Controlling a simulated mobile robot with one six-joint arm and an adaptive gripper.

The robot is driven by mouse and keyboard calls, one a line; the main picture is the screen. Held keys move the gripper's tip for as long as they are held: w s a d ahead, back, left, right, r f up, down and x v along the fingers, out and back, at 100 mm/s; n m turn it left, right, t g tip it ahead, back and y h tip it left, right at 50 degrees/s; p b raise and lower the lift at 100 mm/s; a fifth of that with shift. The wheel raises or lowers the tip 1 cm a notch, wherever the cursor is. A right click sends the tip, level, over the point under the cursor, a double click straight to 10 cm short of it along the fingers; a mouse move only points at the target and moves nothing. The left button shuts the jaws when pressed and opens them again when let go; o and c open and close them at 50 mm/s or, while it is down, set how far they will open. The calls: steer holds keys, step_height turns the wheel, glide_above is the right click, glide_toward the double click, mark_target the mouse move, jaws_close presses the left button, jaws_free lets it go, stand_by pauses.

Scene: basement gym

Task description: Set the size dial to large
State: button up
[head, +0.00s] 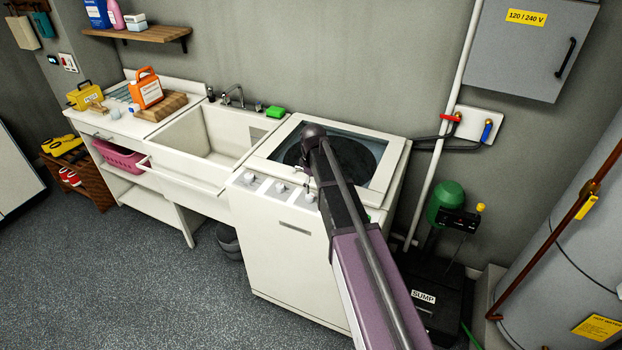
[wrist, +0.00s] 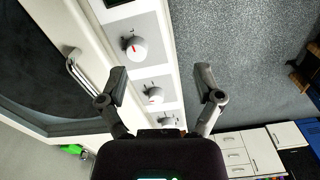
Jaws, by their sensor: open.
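The white top-loading washer (head: 290,250) has a row of round white dials on its front panel. In the head view I see a left dial (head: 248,177), a middle dial (head: 280,186) and a right dial (head: 309,196). The wrist view shows the same row: a near dial with a red pointer mark (wrist: 134,48), another dial (wrist: 153,95) and a third (wrist: 168,122). The labels are too small to read, so I cannot tell which is the size dial. My gripper (wrist: 160,80) is open and empty above the panel, apart from the dials; my arm mostly hides it in the head view.
The washer's glass lid (head: 352,160) is closed, with a handle (wrist: 84,72) beside the panel. A sink (head: 205,140) adjoins on the left. A dark sump unit (head: 430,290) stands right. The floor (head: 150,275) in front is clear.

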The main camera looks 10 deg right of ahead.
steer(key=s+f+m+b, duration=0.4)
steer(key=s+f+b, duration=0.2)
steer(key=s, duration=0.6)
steer(key=s+f+m+b, duration=0.4)
steer(key=s+f+b, duration=0.3)
steer(key=s, duration=0.5)
steer(key=shift+s+d+f+m, duration=0.2)
steer(key=shift+f+m, duration=0.1)
steer(key=shift+f, duration=0.25)
stand_by(1.3)
